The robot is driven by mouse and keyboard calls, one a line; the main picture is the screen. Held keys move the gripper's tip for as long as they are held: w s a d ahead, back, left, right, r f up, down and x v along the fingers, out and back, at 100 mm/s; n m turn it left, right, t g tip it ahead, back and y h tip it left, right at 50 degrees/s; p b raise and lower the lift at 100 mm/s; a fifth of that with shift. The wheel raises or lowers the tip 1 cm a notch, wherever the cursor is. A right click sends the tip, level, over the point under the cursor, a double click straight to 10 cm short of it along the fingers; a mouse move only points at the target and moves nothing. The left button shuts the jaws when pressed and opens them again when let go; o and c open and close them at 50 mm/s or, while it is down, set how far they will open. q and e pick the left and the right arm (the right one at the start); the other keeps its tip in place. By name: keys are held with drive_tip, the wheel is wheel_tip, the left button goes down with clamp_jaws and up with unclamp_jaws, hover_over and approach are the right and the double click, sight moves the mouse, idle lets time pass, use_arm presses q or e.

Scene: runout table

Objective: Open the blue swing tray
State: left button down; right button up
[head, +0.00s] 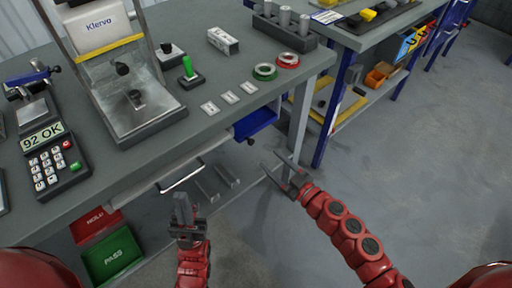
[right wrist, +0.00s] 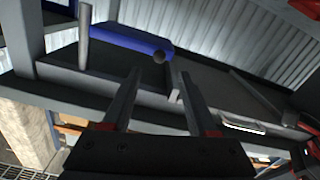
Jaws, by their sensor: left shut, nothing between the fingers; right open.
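The blue swing tray (head: 256,123) hangs under the right end of the near workbench, partly hidden by the tabletop. A small dark knob (head: 250,141) shows at its lower edge. In the right wrist view the blue tray (right wrist: 120,41) is ahead, and its round knob (right wrist: 158,57) appears between and beyond my fingertips. My right gripper (head: 270,160) is open and empty, below and right of the tray, apart from it. It also shows in the right wrist view (right wrist: 159,74). My left gripper (head: 181,198) is shut and empty, in front of the bench near a drawer handle.
The drawer handle (head: 182,176) sticks out from the bench front. A grey bench leg (head: 300,122) stands right of the tray. Red (head: 95,226) and green (head: 112,256) bins sit low at left. A second bench with a blue leg (head: 321,135) stands right; the floor at right is clear.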

sight(252, 144)
drive_tip(key=x, duration=0.8)
clamp_jaws()
idle(1.2)
